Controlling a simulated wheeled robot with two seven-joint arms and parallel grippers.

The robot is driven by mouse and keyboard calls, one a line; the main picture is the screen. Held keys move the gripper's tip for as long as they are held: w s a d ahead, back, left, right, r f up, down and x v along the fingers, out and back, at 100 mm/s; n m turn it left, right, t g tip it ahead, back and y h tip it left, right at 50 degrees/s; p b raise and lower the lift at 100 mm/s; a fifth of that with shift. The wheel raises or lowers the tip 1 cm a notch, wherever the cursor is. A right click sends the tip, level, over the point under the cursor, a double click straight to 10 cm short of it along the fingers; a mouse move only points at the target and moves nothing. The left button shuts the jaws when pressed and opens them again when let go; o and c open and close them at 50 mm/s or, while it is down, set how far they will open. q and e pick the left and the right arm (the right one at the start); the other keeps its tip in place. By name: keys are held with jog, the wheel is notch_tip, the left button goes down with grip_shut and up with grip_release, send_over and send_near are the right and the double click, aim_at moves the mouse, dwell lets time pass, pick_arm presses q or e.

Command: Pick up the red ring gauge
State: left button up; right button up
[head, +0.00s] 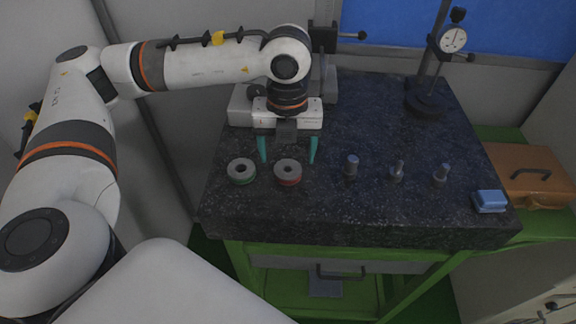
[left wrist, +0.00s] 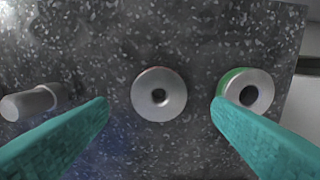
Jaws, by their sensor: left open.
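The red ring gauge (head: 288,173) is a grey disc with a centre hole and a red band around its lower edge. It lies flat on the dark granite plate. It also shows in the left wrist view (left wrist: 158,95), a sliver of red at its top edge. The green ring gauge (head: 241,172) lies to its left in the head view and at the right in the left wrist view (left wrist: 245,92). My left gripper (head: 288,158) is open and empty, its teal fingers above the plate. In the left wrist view the red ring gauge lies between the fingertips, touching neither.
Several grey metal plug gauges (head: 397,171) stand to the right on the granite plate (head: 345,215). A blue block (head: 489,201) lies near the right front corner. A dial gauge stand (head: 425,100) stands at the back right. An orange case (head: 532,175) is beyond the right edge.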

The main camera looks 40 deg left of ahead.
aim_at(288, 164)
pick_arm(q)
jog(key=shift+d+f+p, duration=0.1)
jog(key=shift+f+p, duration=0.55)
jog(key=shift+f, duration=1.25)
jog(key=c, duration=1.3)
